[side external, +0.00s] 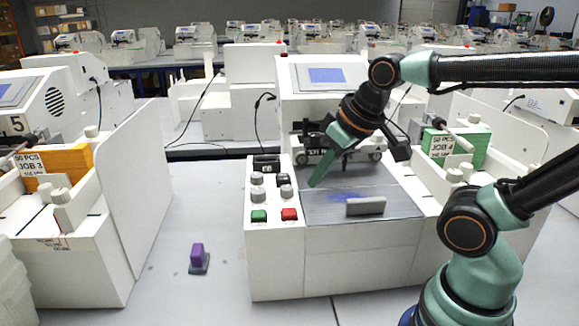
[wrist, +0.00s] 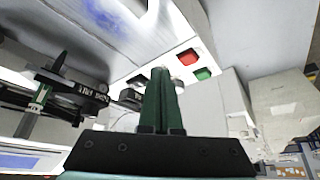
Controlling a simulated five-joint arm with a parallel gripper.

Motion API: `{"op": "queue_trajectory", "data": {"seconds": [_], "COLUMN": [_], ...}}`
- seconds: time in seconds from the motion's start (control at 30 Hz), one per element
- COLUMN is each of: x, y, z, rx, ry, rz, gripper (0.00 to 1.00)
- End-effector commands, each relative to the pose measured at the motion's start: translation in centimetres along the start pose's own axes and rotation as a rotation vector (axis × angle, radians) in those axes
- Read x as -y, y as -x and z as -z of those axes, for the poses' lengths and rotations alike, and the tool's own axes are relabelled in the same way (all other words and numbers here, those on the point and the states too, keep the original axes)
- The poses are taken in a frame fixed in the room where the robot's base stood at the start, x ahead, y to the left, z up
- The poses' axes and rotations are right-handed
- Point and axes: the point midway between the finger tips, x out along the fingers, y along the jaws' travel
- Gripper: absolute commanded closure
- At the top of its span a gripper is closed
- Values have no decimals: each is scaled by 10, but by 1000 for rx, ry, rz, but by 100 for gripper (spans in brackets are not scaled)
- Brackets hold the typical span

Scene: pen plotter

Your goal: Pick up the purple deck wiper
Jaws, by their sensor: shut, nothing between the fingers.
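The purple deck wiper (side external: 198,256) is a small purple block on a dark grey base. It stands on the light tabletop to the left of the plotter in the side external view, and I do not see it in the wrist view. My gripper (side external: 314,184) is above the left part of the plotter's deck, up and to the right of the wiper and well apart from it. In the wrist view my gripper's green fingers (wrist: 160,72) are together with nothing between them.
The plotter's deck (side external: 330,212) has blue ink marks and a grey bar (side external: 366,206) near its front. A control panel with a green button (side external: 259,216) and a red button (side external: 290,214) lies between deck and wiper. A white machine (side external: 75,250) stands at left. The tabletop around the wiper is clear.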

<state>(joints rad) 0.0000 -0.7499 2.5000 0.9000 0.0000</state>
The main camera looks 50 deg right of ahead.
Motion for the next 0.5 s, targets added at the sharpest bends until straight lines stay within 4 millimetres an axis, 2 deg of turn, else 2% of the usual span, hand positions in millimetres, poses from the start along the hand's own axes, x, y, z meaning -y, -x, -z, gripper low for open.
{"op": "queue_trajectory", "data": {"seconds": [0.23, 0.37, 0.4, 0.5], "x": [0, 0, 0, 0], "y": [0, 0, 0, 0], "z": [0, 0, 0, 0], "rx": [0, 0, 0, 0], "ry": [0, 0, 0, 0], "rz": [0, 0, 0, 0], "gripper": [100, 50, 35, 3]}}
